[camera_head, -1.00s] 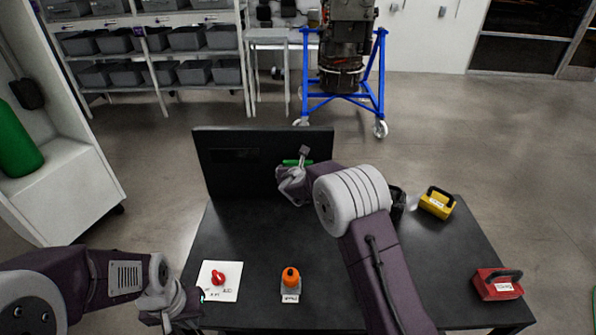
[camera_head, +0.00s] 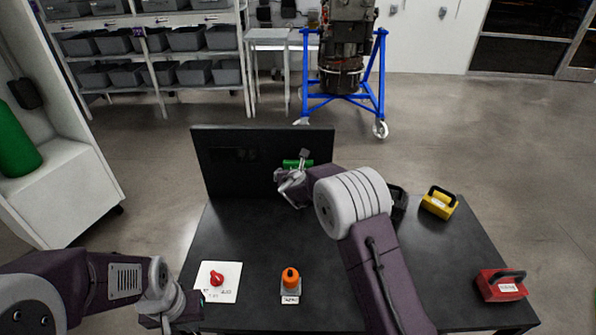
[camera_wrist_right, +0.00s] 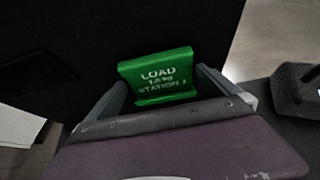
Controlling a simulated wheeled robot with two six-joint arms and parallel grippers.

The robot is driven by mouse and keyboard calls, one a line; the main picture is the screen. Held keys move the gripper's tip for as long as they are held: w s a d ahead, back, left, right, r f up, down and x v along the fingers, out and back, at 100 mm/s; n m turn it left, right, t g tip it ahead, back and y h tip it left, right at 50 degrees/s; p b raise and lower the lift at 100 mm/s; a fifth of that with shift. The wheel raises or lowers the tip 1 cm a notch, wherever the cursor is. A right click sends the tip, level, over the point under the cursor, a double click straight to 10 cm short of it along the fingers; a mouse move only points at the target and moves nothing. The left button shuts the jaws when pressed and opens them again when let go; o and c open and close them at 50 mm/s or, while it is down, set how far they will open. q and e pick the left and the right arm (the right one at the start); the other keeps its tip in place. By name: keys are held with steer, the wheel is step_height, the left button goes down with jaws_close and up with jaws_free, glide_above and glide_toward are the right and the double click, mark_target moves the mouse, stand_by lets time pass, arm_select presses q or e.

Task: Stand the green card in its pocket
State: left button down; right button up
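The green card (camera_head: 294,164) shows in the head view in front of the black panel (camera_head: 225,174), partly covered by my right gripper (camera_head: 304,156). In the right wrist view the card (camera_wrist_right: 158,75) faces the camera, tilted a little, with "LOAD" and "STATION" printed in white and a ledge along its bottom. My right gripper's fingers (camera_wrist_right: 160,88) stand well apart, one at each side edge of the card; whether they press on it is unclear. A pocket cannot be made out. My left gripper (camera_head: 178,309) is low at the left, away from the card, its fingertips unclear.
On the black table (camera_head: 245,225) are a white plate with a red knob (camera_head: 217,281), an orange-topped item (camera_head: 290,280), a yellow handled block (camera_head: 438,203) and a red handled block (camera_head: 501,285). A dark object stands beside my right arm. The table's middle left is clear.

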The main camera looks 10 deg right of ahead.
steer(key=b+v, duration=0.1)
steer(key=v, duration=0.6)
steer(key=shift+r, duration=0.35)
stand_by(0.4)
